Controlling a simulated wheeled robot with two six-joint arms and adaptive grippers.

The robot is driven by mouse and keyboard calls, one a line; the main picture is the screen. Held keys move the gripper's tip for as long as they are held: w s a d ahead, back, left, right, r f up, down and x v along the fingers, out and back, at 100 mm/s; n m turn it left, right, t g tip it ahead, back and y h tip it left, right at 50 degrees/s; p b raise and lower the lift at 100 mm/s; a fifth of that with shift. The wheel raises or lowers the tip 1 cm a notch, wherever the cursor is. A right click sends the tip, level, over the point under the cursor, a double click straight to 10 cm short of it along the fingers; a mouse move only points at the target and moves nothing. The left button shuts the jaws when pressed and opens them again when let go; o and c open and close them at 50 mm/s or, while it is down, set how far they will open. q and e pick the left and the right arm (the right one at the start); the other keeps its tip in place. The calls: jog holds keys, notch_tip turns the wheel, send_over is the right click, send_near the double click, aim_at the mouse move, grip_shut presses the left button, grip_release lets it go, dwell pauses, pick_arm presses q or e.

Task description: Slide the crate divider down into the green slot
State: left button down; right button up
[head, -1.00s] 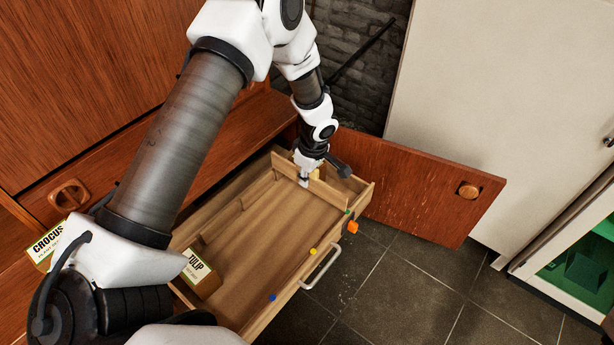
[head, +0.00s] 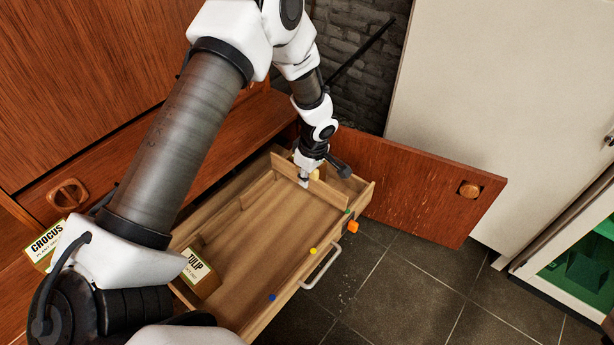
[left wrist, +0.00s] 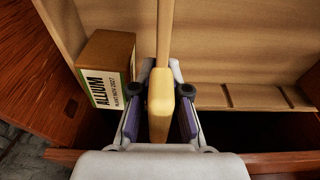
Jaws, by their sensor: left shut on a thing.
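The crate divider (head: 326,194) is a thin wooden board standing on edge across the far end of the open drawer (head: 262,235). My left gripper (head: 305,180) is shut on its yellow grip. In the left wrist view the yellow grip (left wrist: 160,105) sits between the two fingers, and the board (left wrist: 165,35) runs away from it. A green marker (head: 347,211) is on the drawer's front rim, close to the divider's near end. The slot itself and the divider's lower edge cannot be made out. My right gripper is not in view.
A TULIP box (head: 197,272) stands in the near part of the drawer, and an ALLIUM box (left wrist: 107,70) is beside the divider. Yellow (head: 313,251) and blue (head: 272,297) markers dot the front rim. An open wooden door (head: 420,190) is beyond the drawer.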

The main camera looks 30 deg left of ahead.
aim_at(308, 189)
pick_arm(q)
jog(key=shift+f+b, duration=2.55)
jog(key=shift+f, duration=0.85)
jog(key=c, duration=1.1)
grip_release()
jog(key=shift+r, duration=0.1)
jog(key=shift+r, duration=0.1)
jog(key=r, duration=0.4)
jog(key=d+r, duration=0.1)
jog(key=r, duration=0.6)
jog(key=shift+s+d+r, duration=0.1)
jog(key=shift+d+r, duration=0.25)
